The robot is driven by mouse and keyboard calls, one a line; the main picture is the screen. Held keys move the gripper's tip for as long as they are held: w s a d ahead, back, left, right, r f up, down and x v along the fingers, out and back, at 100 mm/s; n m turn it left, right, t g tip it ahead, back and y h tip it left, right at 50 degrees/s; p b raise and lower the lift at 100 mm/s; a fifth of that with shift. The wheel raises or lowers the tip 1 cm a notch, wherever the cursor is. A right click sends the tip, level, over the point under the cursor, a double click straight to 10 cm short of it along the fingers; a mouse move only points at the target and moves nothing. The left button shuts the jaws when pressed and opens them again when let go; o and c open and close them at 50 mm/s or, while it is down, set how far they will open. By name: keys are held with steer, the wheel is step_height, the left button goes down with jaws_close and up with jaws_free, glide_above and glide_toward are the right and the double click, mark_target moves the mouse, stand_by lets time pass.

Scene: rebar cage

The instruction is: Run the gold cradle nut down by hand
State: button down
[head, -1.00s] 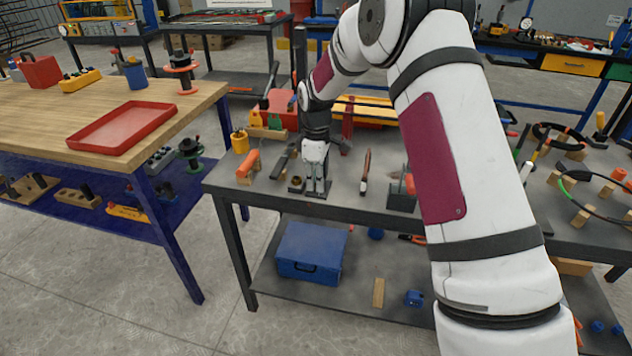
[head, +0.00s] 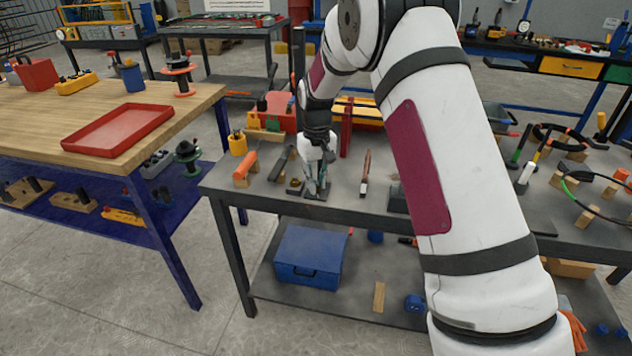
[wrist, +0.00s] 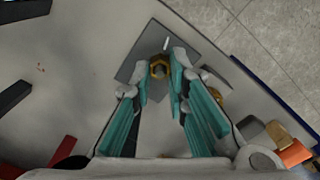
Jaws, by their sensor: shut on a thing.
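The gold cradle nut (wrist: 158,68) sits over a dark grey plate (wrist: 140,72) in the wrist view, with a pale stud tip showing just beyond it. My gripper (wrist: 160,76) has its teal-padded fingers on either side of the nut, shut on it at the fingertips. In the head view my gripper (head: 316,190) points down at the small dark plate near the front edge of the grey bench (head: 345,207). There the fingers hide the nut. How far the nut sits down its thread cannot be told.
Another brass-coloured piece (wrist: 215,94) lies close beside the right finger. An orange cylinder on a wooden block (head: 245,168) and a yellow cup (head: 238,144) stand to the left on the bench.

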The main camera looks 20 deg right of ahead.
steer(key=m, duration=0.4)
steer(key=shift+m, duration=0.3)
steer(key=m, duration=0.4)
steer(key=shift+d+m, duration=0.15)
steer(key=shift+m, duration=0.15)
steer(key=c, duration=1.6)
jaws_free()
steer(key=shift+o, duration=0.2)
steer(key=shift+r, duration=0.1)
step_height(320, 180, up, 12)
